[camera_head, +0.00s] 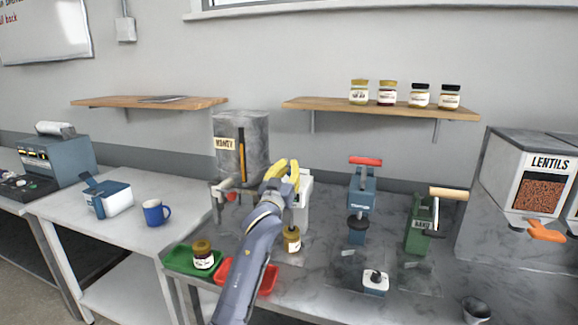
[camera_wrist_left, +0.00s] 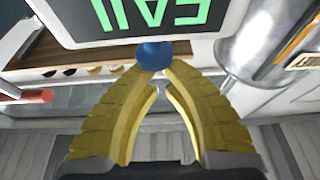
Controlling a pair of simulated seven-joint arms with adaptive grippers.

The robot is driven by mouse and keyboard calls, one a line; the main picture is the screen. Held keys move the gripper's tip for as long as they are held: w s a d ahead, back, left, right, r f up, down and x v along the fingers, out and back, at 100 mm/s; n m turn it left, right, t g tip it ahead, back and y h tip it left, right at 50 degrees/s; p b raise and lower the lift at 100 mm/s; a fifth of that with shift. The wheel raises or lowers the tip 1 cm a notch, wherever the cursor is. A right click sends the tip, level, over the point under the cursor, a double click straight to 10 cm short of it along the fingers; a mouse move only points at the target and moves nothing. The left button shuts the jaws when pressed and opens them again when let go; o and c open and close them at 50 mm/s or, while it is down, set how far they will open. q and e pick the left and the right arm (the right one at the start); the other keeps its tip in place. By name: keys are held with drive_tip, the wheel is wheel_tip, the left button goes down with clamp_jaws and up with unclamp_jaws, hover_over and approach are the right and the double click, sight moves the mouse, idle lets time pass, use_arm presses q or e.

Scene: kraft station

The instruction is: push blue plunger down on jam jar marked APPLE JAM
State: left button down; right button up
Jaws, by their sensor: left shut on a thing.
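The blue plunger (camera_wrist_left: 153,56) shows as a round blue knob in the left wrist view, in front of a white unit with green letters. My left gripper (camera_wrist_left: 155,70) has its yellow fingertips closed against this knob. In the head view the left gripper (camera_head: 282,170) is in front of the white unit (camera_head: 303,197), and its fingers hide the plunger. A jam jar (camera_head: 292,240) stands below the gripper, partly covered by my arm; its label is too small to read. Another jar (camera_head: 202,254) stands in the green tray. My right gripper is not in view.
A red tray (camera_head: 268,281) lies beside the green tray (camera_head: 176,262). The honey dispenser (camera_head: 241,150) stands behind left. A blue press (camera_head: 361,200) and a green press (camera_head: 419,235) stand to the right.

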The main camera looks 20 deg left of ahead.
use_arm(q)
drive_tip(key=shift+w+d+f, duration=0.1)
drive_tip(key=shift+w+f, duration=0.1)
drive_tip(key=shift+f, duration=0.7)
wheel_tip(320, 180, up, 5)
drive_tip(key=shift+s+r, duration=0.1)
drive_tip(key=shift+r, duration=0.05)
drive_tip(key=v, duration=1)
drive_tip(key=shift+r, duration=0.3)
